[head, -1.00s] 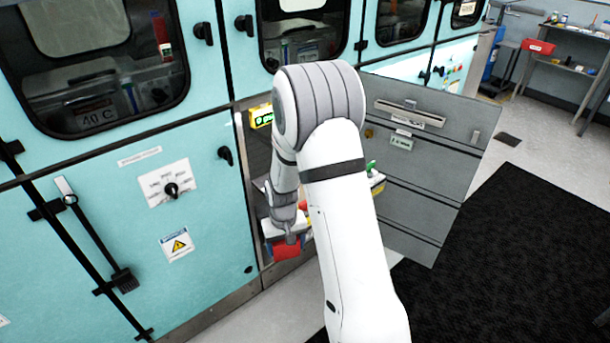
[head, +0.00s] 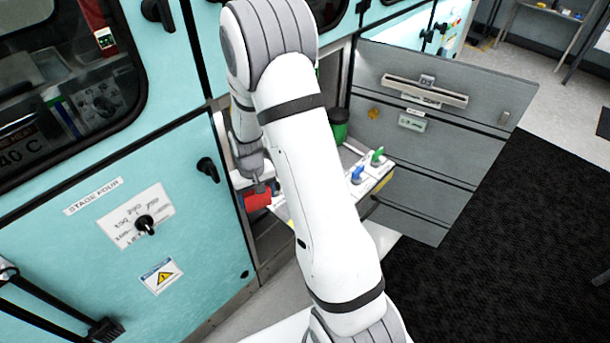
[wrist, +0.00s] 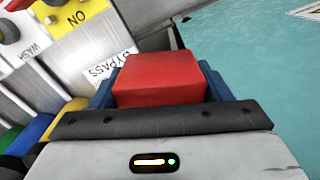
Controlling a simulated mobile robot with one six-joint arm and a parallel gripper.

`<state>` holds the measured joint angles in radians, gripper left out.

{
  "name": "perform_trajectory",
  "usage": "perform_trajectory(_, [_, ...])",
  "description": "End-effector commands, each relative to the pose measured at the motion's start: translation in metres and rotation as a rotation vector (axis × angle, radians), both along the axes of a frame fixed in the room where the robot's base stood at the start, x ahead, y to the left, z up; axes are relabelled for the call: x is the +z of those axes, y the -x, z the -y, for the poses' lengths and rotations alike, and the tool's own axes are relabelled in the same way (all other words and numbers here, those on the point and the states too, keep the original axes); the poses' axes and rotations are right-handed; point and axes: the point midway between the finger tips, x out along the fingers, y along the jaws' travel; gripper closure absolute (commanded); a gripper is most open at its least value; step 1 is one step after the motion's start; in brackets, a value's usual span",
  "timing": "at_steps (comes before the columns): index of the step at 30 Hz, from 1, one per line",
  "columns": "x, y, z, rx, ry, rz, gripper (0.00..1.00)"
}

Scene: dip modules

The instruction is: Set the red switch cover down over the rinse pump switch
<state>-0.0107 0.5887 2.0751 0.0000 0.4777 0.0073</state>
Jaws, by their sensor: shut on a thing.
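The red switch cover (head: 257,201) is a small red box held at the end of my gripper (head: 262,187), beside the open cabinet bay. In the wrist view the red cover (wrist: 158,78) sits between the blue fingers of my gripper (wrist: 160,90), which is shut on it. A switch panel (head: 373,179) with a blue switch (head: 357,175) and a green switch (head: 377,156) tilts out of the bay. No rinse pump label is readable, and my arm hides part of the panel.
An open grey door (head: 430,130) stands right of the bay. A turquoise cabinet front (head: 110,250) with a rotary knob (head: 145,226) is on the left. A dark green container (head: 338,122) is inside the bay. A black mat (head: 500,250) covers the floor at right.

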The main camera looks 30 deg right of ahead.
Motion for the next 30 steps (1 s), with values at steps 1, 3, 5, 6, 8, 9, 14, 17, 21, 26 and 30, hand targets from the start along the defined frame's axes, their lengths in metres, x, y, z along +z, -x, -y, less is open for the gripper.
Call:
perform_trajectory(1, [0.000,0.000,0.001,-0.002,0.000,0.000,0.53])
perform_trajectory(3, [0.000,0.000,0.002,-0.004,0.000,0.000,0.53])
perform_trajectory(5, [0.000,0.000,0.002,-0.005,0.000,0.000,0.53])
perform_trajectory(6, [0.000,0.000,0.002,-0.005,0.000,0.000,0.53])
perform_trajectory(8, [0.000,0.000,0.002,-0.005,0.000,0.000,0.53])
perform_trajectory(9, [0.000,0.000,0.002,-0.006,0.000,0.000,0.53])
perform_trajectory(14, [0.003,0.002,0.007,-0.088,0.000,0.001,0.53])
perform_trajectory(17, [0.007,0.006,0.016,-0.242,0.001,0.000,0.53])
perform_trajectory(21, [0.016,0.015,0.033,-0.571,0.001,0.001,0.53])
perform_trajectory(26, [0.026,0.028,0.053,-0.983,0.001,0.001,0.53])
perform_trajectory(30, [0.034,0.039,0.069,-1.341,0.002,0.000,0.53])
